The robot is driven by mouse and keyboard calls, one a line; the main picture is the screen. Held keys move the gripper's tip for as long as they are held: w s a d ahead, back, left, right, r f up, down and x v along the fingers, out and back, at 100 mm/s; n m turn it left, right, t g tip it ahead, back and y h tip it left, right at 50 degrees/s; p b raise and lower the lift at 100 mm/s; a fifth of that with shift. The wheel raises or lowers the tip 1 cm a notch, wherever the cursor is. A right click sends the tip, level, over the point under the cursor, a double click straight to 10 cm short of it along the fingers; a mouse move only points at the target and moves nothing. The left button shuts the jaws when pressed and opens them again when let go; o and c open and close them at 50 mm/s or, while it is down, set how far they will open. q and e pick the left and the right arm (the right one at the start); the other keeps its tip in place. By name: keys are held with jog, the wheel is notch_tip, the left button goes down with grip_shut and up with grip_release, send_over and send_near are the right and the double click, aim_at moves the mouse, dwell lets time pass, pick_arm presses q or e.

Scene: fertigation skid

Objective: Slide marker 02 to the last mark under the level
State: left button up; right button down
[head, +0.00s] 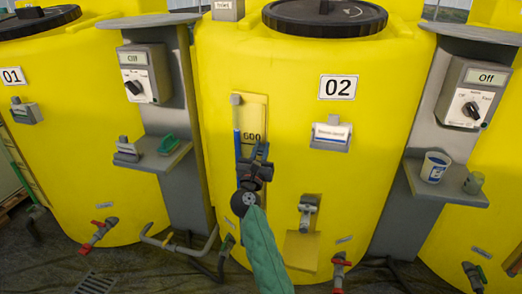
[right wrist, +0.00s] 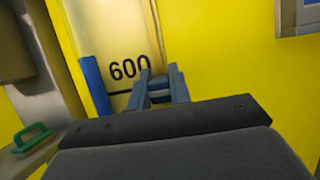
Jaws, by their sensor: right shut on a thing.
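Tank 02 (head: 375,110) is yellow, with a pale scale plate (head: 256,108) on its front. A sight tube (head: 237,115) runs along the plate's left edge. My right gripper (head: 258,160) is at the scale, below the 600. In the right wrist view its fingertips (right wrist: 160,80) are close together at the right end of that line. It is shut on marker 02, which is mostly hidden between the fingers. My left gripper is not in view.
A grey post with a switch box (head: 478,95) and a shelf (head: 445,188) stands at the right; the shelf holds a cup (head: 435,166). Another post with a green item (head: 168,143) stands at the left. Red-handled valves (head: 98,232) are low down.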

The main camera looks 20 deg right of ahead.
jog(key=shift+r, duration=0.35)
jog(key=c, duration=1.3)
grip_release()
jog(key=shift+f, duration=0.1)
jog(key=shift+s+a+f, duration=0.15)
jog(key=shift+s+f, duration=0.05)
jog(key=shift+b+v, duration=0.5)
jog(key=shift+v, duration=3.1)
